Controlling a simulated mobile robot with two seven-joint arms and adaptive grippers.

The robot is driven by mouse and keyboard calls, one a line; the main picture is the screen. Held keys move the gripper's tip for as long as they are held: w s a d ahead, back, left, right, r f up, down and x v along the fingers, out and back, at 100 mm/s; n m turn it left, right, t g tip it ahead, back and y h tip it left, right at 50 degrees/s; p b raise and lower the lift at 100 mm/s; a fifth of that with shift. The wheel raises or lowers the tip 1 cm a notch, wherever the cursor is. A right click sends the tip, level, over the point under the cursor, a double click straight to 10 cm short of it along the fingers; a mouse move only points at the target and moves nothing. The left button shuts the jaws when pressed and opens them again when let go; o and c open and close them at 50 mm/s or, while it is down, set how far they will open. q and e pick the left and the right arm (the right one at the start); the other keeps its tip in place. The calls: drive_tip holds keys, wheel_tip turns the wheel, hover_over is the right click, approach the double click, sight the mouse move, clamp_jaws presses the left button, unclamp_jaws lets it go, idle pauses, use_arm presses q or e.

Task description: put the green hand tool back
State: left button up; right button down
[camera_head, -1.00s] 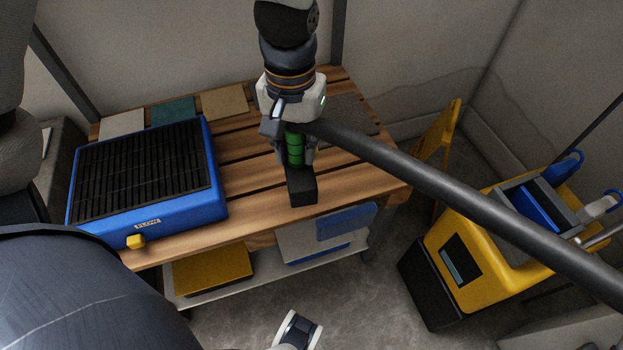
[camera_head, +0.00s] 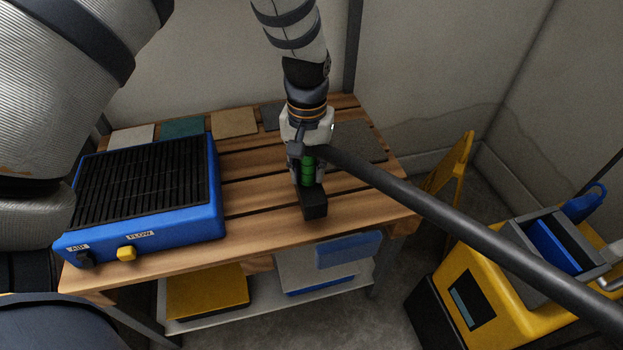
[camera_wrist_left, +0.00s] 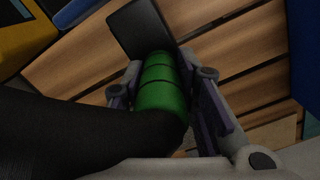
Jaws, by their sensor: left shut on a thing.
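The green hand tool (camera_head: 308,171) has a ribbed green grip, a black block-shaped head (camera_head: 314,204) and a thick dark tube (camera_head: 440,215) running off to the lower right. My left gripper (camera_head: 307,178) is shut around the green grip, pointing down over the right half of the slatted wooden bench (camera_head: 262,200). The head is at the lower end, over the bench top; I cannot tell whether it touches the slats. In the left wrist view the green grip (camera_wrist_left: 160,85) sits between the fingers, with the black head (camera_wrist_left: 142,28) beyond. My right gripper is not in view.
A blue box with a black grille (camera_head: 150,185) stands on the bench's left. Several flat swatches (camera_head: 233,122) lie along the back edge. The lower shelf holds yellow (camera_head: 207,290) and blue pieces. A yellow machine (camera_head: 490,290) and yellow sign (camera_head: 452,172) stand right.

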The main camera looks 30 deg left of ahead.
sight(308, 149)
use_arm(q)
drive_tip(key=f, duration=0.3)
drive_tip(key=shift+w+a+f, duration=0.1)
drive_tip(key=shift+w+f, duration=0.15)
drive_tip(key=shift+f, duration=0.15)
drive_tip(key=shift+r, duration=0.15)
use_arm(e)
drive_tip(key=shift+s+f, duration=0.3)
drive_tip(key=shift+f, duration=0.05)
use_arm(q)
drive_tip(key=o, duration=1.1)
drive_tip(key=shift+f, duration=0.2)
wheel_tip(308, 149, up, 12)
drive_tip(key=shift+r+p, duration=0.2)
drive_tip(key=shift+p, duration=0.4)
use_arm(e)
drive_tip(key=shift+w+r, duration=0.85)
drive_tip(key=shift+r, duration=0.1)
use_arm(q)
drive_tip(key=shift+s+f, duration=0.1)
